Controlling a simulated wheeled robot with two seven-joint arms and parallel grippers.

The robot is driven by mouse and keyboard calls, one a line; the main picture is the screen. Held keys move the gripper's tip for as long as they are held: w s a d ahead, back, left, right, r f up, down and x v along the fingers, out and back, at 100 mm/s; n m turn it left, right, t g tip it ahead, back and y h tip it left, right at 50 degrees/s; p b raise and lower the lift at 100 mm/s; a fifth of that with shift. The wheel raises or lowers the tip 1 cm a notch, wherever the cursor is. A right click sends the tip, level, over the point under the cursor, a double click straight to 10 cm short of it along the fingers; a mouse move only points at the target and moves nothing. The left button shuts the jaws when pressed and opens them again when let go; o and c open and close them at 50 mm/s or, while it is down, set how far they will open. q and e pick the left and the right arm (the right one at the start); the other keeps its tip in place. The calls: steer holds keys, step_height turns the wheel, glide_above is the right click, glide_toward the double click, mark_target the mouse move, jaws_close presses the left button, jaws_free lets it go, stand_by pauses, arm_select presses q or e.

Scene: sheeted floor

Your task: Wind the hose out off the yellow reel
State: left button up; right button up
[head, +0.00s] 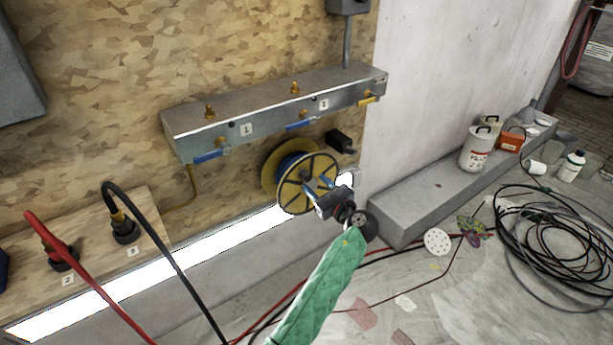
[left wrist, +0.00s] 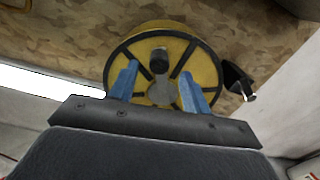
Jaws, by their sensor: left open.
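My left gripper (head: 319,184) is open in front of the reel's right side. Its two blue fingertips (left wrist: 160,82) stand either side of the reel's lower face, with the knob above and between them. Nothing is between the fingers. My right gripper is not in view.
The metal valve box (head: 270,112) juts out above the reel. A black box (head: 340,141) is on the wall to the right. A concrete ledge (head: 430,190) runs along the white wall. Cables (head: 560,235) lie coiled on the floor at right; red and black hoses (head: 85,275) rise at left.

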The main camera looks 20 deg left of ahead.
mark_target(309, 178)
arm_select(q)
steer(key=x, duration=0.6)
jaws_close()
